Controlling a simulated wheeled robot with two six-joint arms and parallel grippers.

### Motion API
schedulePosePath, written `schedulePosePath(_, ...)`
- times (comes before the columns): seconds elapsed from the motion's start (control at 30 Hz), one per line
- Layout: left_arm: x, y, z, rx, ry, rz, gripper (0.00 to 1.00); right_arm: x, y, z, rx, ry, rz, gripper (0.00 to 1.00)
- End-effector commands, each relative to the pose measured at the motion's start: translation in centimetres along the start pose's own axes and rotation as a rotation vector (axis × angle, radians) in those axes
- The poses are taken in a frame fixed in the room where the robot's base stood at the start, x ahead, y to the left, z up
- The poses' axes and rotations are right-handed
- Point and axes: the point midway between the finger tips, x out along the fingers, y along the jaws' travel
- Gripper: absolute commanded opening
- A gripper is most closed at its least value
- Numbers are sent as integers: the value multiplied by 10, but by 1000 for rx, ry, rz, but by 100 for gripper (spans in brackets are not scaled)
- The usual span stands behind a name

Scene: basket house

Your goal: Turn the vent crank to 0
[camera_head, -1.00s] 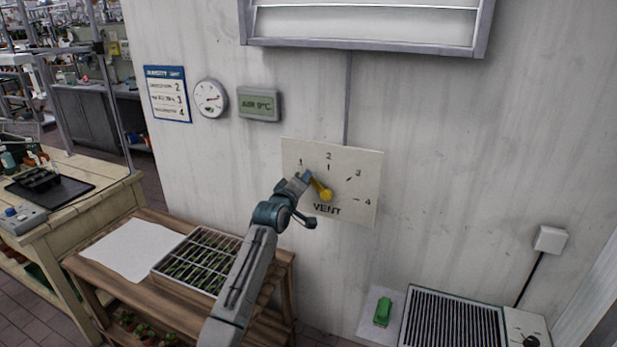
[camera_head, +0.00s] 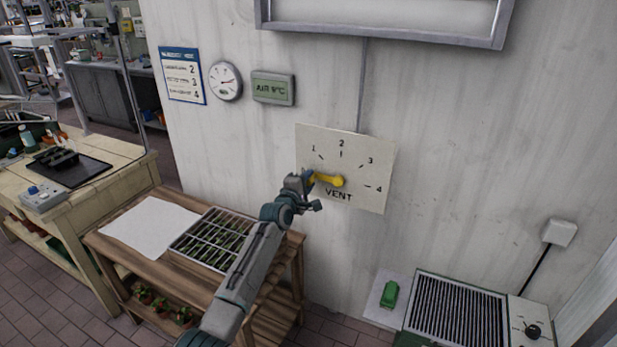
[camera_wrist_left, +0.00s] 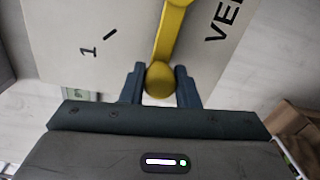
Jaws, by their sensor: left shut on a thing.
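My left gripper (camera_head: 308,180) is shut on the crank's outer end. The left wrist view shows the crank's round yellow knob (camera_wrist_left: 159,79) between the two fingers (camera_wrist_left: 160,86). My right gripper is not in view.
A wooden bench (camera_head: 265,287) with a seedling tray (camera_head: 212,240) and white sheet (camera_head: 150,224) stands below left. A grey grilled heater unit (camera_head: 458,312) is at lower right. A gauge (camera_head: 225,80) and air display (camera_head: 273,88) hang on the wall left of the dial.

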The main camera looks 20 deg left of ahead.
Motion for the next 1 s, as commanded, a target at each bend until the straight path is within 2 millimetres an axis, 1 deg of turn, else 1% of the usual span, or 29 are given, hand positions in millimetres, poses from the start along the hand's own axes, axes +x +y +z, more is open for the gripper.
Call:
schedulePosePath(0.03, 0, -3, 0, -9, 0, -6, 0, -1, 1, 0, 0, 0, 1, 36)
schedulePosePath(0.13, 0, -5, 0, -21, 0, -6, 0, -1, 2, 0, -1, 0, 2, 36)
schedulePosePath(0.57, 0, -6, 0, -28, -1, -7, 0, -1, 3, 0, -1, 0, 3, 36)
schedulePosePath(0.6, 0, -6, 0, -28, -1, -7, 36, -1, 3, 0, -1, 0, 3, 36)
schedulePosePath(0.67, 0, -6, 0, -28, -1, -6, 48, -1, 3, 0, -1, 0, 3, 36)
schedulePosePath(0.7, 0, -5, 0, -28, -1, -5, 49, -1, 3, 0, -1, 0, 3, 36)
schedulePosePath(1.0, -2, -4, 0, -27, -1, -2, 49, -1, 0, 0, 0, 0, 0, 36)
